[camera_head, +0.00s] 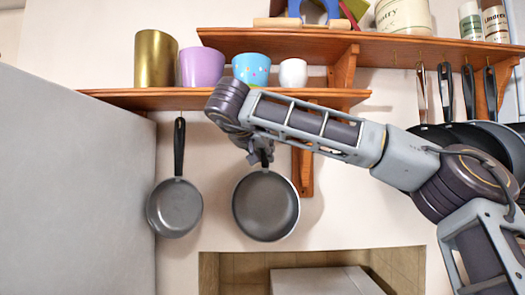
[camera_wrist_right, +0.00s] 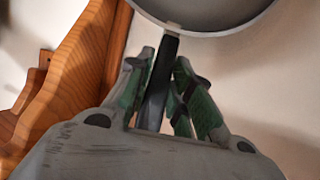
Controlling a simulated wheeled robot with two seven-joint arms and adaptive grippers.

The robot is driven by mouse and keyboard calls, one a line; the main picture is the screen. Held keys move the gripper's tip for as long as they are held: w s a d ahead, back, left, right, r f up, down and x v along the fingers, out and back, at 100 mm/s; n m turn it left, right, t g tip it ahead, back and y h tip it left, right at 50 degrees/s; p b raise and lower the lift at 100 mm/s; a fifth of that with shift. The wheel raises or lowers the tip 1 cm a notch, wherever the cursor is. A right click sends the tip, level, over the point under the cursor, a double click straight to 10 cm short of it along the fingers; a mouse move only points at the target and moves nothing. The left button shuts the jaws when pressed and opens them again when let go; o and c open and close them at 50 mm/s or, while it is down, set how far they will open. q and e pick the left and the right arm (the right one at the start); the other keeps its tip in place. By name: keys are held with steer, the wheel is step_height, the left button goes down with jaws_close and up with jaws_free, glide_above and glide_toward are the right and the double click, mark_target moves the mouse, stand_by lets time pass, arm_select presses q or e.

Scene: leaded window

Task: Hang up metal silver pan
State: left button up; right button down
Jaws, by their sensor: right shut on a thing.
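A round pan (camera_head: 266,206) with a grey inside, a pale metal rim and a black handle hangs down below my right gripper (camera_head: 262,156), under the lower shelf. In the right wrist view the green-padded fingers of my right gripper (camera_wrist_right: 165,75) are shut on the pan's dark handle (camera_wrist_right: 158,85). The pan's body (camera_wrist_right: 205,12) shows at the top of that view. The upper end of the handle is hidden by the gripper in the head view, so I cannot tell whether it touches a hook. My left gripper is not in view.
A smaller grey pan (camera_head: 174,207) hangs at left under the lower wooden shelf (camera_head: 140,97). Several cups stand on that shelf. A wooden bracket (camera_head: 303,172) is just right of the held pan. Dark pans (camera_head: 465,135) hang at right. A grey panel (camera_head: 75,190) fills the left.

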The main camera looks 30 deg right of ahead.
steer(key=shift+w+d+f, duration=0.2)
steer(key=shift+f, duration=0.15)
steer(key=shift+b, duration=0.3)
stand_by(0.4)
steer(key=shift+c, duration=0.2)
jaws_free()
steer(key=shift+f, duration=0.1)
stand_by(0.3)
steer(key=shift+s+a, duration=0.1)
stand_by(0.6)
steer(key=p+v, duration=0.1)
steer(key=v, duration=0.8)
steer(key=shift+s+a, duration=0.25)
stand_by(1.3)
stand_by(0.6)
